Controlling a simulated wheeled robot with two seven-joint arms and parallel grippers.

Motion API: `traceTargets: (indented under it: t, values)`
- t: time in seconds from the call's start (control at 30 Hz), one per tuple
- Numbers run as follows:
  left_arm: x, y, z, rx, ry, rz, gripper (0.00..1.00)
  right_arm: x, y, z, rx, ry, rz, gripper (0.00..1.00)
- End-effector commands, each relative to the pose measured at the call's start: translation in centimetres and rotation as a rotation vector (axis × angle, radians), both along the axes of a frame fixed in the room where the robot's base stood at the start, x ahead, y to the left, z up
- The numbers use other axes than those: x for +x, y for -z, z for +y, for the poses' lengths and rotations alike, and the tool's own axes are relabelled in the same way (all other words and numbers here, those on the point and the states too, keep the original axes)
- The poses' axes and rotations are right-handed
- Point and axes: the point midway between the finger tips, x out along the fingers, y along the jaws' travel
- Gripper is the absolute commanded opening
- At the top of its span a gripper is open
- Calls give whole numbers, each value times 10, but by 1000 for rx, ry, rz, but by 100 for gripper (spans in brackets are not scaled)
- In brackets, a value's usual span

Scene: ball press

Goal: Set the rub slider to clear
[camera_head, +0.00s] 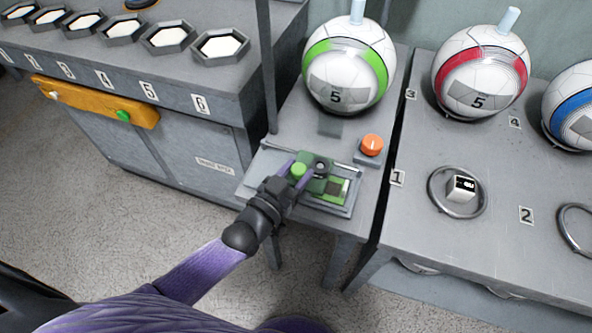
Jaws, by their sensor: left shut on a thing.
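The rub slider panel (259,183) is a grey plate with a raised frame on the front of the middle bench. A green slider block (317,186) sits on it, with a round light-green knob (298,169) and a dark round knob (321,164) on top. A small green, white and dark patch shows at the panel's right end, too small to read. My left gripper (300,172) comes in from the lower left, its purple fingers closed about the top of the block. Its dark wrist hides part of the panel's front. My right gripper is not in view.
An orange button (371,144) stands just right behind the panel. The right table holds a red-striped ball (480,72) and a ring (457,191) around a small white block. Numbered hexagonal trays (220,46) line the left bench.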

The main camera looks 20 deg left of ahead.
Motion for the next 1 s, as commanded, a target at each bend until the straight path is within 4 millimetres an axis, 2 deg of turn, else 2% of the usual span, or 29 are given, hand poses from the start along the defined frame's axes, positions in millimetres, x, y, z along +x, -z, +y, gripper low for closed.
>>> traceTargets:
  t: [0.37, 0.47, 0.7, 0.83, 1.0]
  values:
    - [0, 1, 2, 2, 0, 0, 0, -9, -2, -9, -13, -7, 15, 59]
    - [0, 2, 17, 7, 0, 1, 0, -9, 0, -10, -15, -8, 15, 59]
    - [2, 3, 70, 7, -1, 1, 0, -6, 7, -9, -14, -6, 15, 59]
    - [2, 2, 83, 3, 0, 2, 0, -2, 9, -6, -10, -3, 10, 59]
    - [3, 1, 86, 2, -2, 3, 0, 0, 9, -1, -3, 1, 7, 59]
